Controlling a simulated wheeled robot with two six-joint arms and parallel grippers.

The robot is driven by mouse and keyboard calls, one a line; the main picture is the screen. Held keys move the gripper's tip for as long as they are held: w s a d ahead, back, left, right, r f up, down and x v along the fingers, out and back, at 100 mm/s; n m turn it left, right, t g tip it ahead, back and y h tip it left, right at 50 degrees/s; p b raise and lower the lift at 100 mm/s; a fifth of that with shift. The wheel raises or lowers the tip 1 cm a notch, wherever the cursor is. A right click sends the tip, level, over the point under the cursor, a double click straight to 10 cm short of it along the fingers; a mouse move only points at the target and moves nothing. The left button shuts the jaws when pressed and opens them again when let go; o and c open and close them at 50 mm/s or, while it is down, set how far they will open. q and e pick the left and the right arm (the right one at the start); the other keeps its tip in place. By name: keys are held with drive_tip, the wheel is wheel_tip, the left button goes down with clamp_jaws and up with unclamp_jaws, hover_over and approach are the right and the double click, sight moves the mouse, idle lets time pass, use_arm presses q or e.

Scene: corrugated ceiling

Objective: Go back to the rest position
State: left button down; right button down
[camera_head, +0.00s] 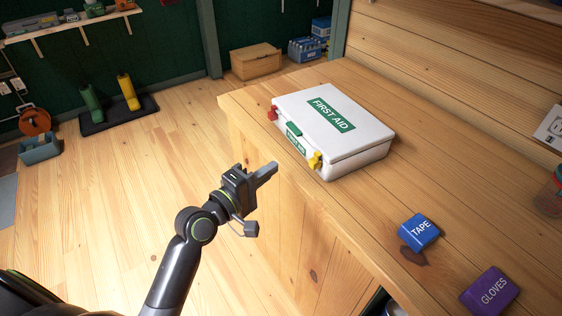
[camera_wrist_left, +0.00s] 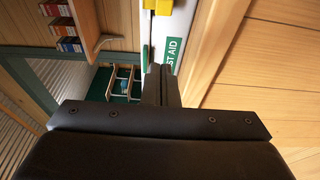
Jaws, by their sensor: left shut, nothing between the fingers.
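My left gripper (camera_head: 270,170) is shut and empty. It is in the air beside the bench's front edge, left of and in front of the first aid kit. Its closed fingers (camera_wrist_left: 161,85) also show in the left wrist view, pointing at the kit. The white first aid kit (camera_head: 352,110) sits on the wooden bench with its lid down, with a red latch (camera_head: 272,114) and a yellow latch (camera_head: 315,160) on its front side. In the left wrist view, part of the kit (camera_wrist_left: 184,30) shows beyond the fingers. My right gripper is not in view.
The wooden bench (camera_head: 350,200) holds a blue TAPE box (camera_head: 420,231) and a purple GLOVES box (camera_head: 489,290) at the right. A wooden crate (camera_head: 256,62) stands at the back wall.

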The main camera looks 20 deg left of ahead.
use_arm(q)
drive_tip(key=s+a+f+m+g+y, duration=0.1)
drive_tip(key=s+a+f+g+y, duration=0.15)
drive_tip(key=f, duration=0.95)
drive_tip(key=s+a+f+m+g+y, duration=0.2)
drive_tip(key=s+a+f, duration=0.15)
drive_tip(key=f, duration=0.85)
drive_tip(key=s+a+f+m+g+y, duration=0.1)
drive_tip(key=s+a+f+g+y, duration=0.15)
drive_tip(key=f, duration=0.95)
drive_tip(key=s+a+f+m+g, duration=0.3)
drive_tip(key=s+f+g, duration=0.1)
drive_tip(key=s+f, duration=0.9)
drive_tip(key=s+f+m+g, duration=0.2)
drive_tip(key=s+f+m, duration=0.1)
drive_tip(key=s, duration=0.8)
drive_tip(key=s+f+m+g+y, duration=0.1)
drive_tip(key=s+f, duration=0.4)
drive_tip(key=s, duration=0.5)
drive_tip(key=shift+s+f+m+g, duration=0.2)
drive_tip(key=shift+s+m+g, duration=0.15)
drive_tip(key=shift+m+g, duration=0.4)
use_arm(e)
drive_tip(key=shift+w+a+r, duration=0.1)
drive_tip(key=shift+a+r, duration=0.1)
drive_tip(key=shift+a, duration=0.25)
use_arm(q)
drive_tip(key=shift+a, duration=0.1)
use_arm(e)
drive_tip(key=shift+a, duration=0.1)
